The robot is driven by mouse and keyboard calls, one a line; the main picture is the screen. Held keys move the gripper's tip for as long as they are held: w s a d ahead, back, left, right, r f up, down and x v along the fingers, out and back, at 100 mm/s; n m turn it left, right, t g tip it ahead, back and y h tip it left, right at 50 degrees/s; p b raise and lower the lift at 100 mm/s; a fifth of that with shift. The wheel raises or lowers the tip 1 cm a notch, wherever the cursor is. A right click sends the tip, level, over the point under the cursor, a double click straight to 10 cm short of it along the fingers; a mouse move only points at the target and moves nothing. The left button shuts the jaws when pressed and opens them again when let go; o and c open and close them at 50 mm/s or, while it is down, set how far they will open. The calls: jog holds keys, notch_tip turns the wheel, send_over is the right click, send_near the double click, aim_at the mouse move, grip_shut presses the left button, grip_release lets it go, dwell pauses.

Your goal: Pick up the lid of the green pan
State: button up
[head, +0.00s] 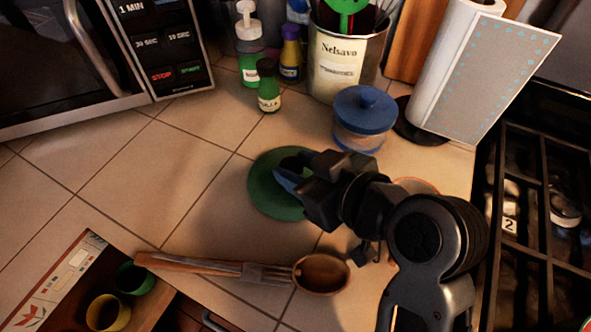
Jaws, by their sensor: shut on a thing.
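A round dark green lid (262,196) shows near the middle of the tiled counter. My gripper (284,176) reaches over its upper right part from the right and is shut on it. The fingers hide the spot where they hold it. My wrist and arm cover the right side of the lid. I cannot tell whether the lid touches the counter or is a little above it, or whether a green pan is beneath it.
A blue-lidded jar (364,118) stands just behind my gripper. A wooden spoon (321,273) lies in front. A paper towel roll (452,62) and stove (540,190) are right. An open drawer with cups (108,312) is at lower left. The left counter is clear.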

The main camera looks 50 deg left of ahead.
jog(key=shift+r+p, duration=0.65)
jog(key=shift+r, duration=0.15)
jog(key=r+p, duration=0.3)
jog(key=shift+w+d+r, duration=0.1)
jog(key=shift+d+r, duration=0.15)
jog(key=shift+r, duration=0.05)
jog(key=p+v, duration=0.5)
jog(key=v, duration=0.7)
jog(key=shift+w+d, duration=0.35)
jog(key=shift+s, duration=0.1)
